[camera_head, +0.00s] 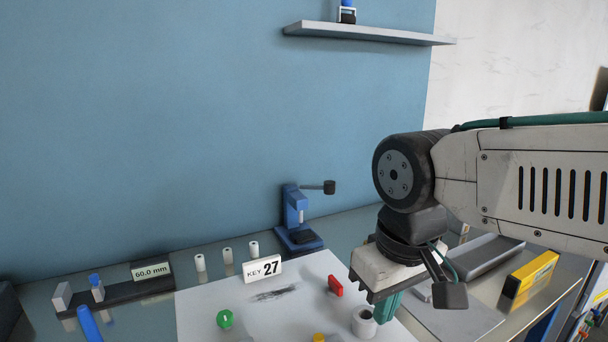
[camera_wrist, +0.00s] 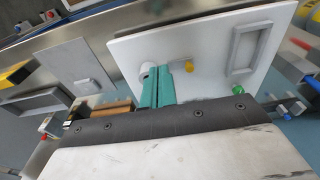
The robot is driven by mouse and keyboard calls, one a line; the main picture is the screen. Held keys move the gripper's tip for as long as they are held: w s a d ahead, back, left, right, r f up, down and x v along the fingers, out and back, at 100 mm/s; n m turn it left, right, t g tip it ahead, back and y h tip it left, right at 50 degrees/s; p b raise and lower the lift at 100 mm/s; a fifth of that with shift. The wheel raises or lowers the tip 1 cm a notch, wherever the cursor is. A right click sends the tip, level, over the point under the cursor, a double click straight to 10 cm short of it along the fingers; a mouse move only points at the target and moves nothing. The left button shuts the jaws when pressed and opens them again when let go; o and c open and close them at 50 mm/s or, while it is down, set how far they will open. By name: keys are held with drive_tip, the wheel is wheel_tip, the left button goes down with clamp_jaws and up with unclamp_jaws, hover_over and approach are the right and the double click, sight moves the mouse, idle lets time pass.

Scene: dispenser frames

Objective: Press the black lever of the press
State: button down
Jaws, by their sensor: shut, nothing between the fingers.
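The blue press (camera_head: 292,212) stands on the table against the blue wall, near the middle of the head view. Its black lever (camera_head: 328,187) sticks out to the right from the top and ends in a dark knob. My gripper (camera_head: 386,308) is to the right of the press and nearer the camera, over the right edge of the white board. Its teal fingers (camera_wrist: 156,88) are shut and empty, apart from the lever. I cannot make out the press in the wrist view.
A grey tray (camera_head: 482,258) and yellow box (camera_head: 530,277) lie right.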

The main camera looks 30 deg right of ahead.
wheel_tip(320, 180, up, 20)
drive_tip(key=t, duration=0.2)
hover_over(330, 182)
drive_tip(key=s, duration=0.4)
drive_tip(key=shift+w, duration=0.2)
drive_tip(key=shift+f, duration=0.1)
drive_tip(key=x, duration=0.8)
drive_tip(key=s+x, duration=0.1)
drive_tip(key=x, duration=0.3)
drive_tip(key=shift+w+f, duration=0.1)
drive_tip(key=shift+f, duration=0.9)
